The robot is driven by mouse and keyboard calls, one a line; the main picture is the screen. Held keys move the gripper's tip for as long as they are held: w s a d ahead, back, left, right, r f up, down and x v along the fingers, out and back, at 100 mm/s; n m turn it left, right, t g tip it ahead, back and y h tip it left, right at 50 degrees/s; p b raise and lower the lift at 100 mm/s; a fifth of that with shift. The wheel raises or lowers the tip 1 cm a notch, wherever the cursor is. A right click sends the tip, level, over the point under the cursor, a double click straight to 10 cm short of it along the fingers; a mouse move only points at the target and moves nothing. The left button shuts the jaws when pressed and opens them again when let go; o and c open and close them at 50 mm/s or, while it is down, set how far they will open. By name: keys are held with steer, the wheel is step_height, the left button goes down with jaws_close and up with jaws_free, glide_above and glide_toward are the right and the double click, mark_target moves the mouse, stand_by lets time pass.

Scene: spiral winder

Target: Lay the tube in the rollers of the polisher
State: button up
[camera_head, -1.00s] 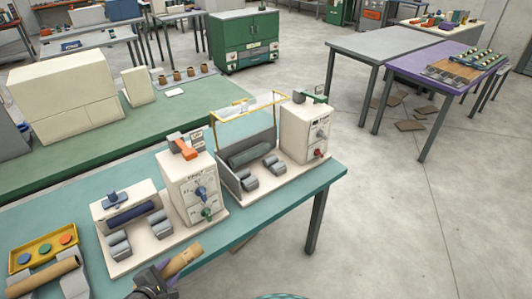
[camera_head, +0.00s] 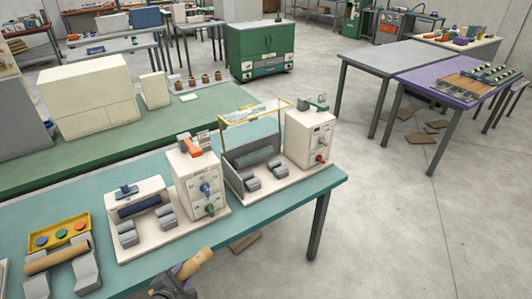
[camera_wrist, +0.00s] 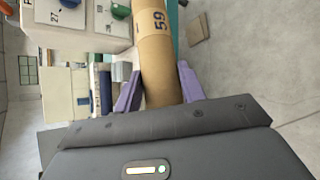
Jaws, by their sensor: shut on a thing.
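My gripper (camera_head: 182,275) is shut on a brown cardboard tube (camera_head: 195,262) at the front edge of the teal bench. In the wrist view the purple fingers (camera_wrist: 160,88) clasp the tube (camera_wrist: 158,60), which is marked "59" and points away from me. Two roller machines stand on the bench. The left one has a dark blue roller (camera_head: 140,208) and grey roller blocks (camera_head: 128,234) in front. The right one has a dark green roller (camera_head: 258,156), grey blocks (camera_head: 252,186) and a raised yellow-framed clear guard (camera_head: 250,112). I cannot tell which is the polisher.
Control boxes with knobs stand beside the rollers, one left (camera_head: 197,182) and one right (camera_head: 312,138). Another brown tube (camera_head: 57,258) lies on grey cradles at far left, before a yellow tray (camera_head: 58,233). Open floor lies right of the teal bench (camera_head: 285,195).

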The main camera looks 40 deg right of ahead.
mark_target(202, 251)
steer(key=shift+s+d+f, duration=0.1)
steer(key=shift+d+f, duration=0.05)
steer(key=shift+f, duration=0.2)
steer(key=shift+w+f+n, duration=0.3)
steer(key=shift+w+f, duration=0.05)
steer(key=shift+f, duration=0.2)
steer(key=shift+w+d+f+n+t+y+b, duration=0.2)
steer(key=shift+f+t+y+b, duration=0.1)
steer(key=shift+f, duration=0.15)
steer(key=shift+w+d+f+n+t+y+b, duration=0.15)
steer(key=shift+f+n+t+y+b, duration=0.1)
steer(key=shift+f, duration=0.15)
steer(key=w+d+n+y+b, duration=0.1)
steer(key=d+n+y, duration=0.1)
steer(key=d, duration=0.1)
steer(key=w+d+n+t+y+b, duration=0.1)
steer(key=w+d+n+y+b, duration=0.1)
steer(key=w+d+n+t+y+b, duration=0.1)
steer(key=w+d+n+y+b, duration=0.1)
steer(key=d, duration=0.1)
steer(key=shift+w+d+r+n+y, duration=0.1)
steer(key=shift+d+r+n+y, duration=0.1)
steer(key=shift+d+n+y, duration=0.15)
steer(key=shift+w+a, duration=0.1)
steer(key=shift+a, duration=0.05)
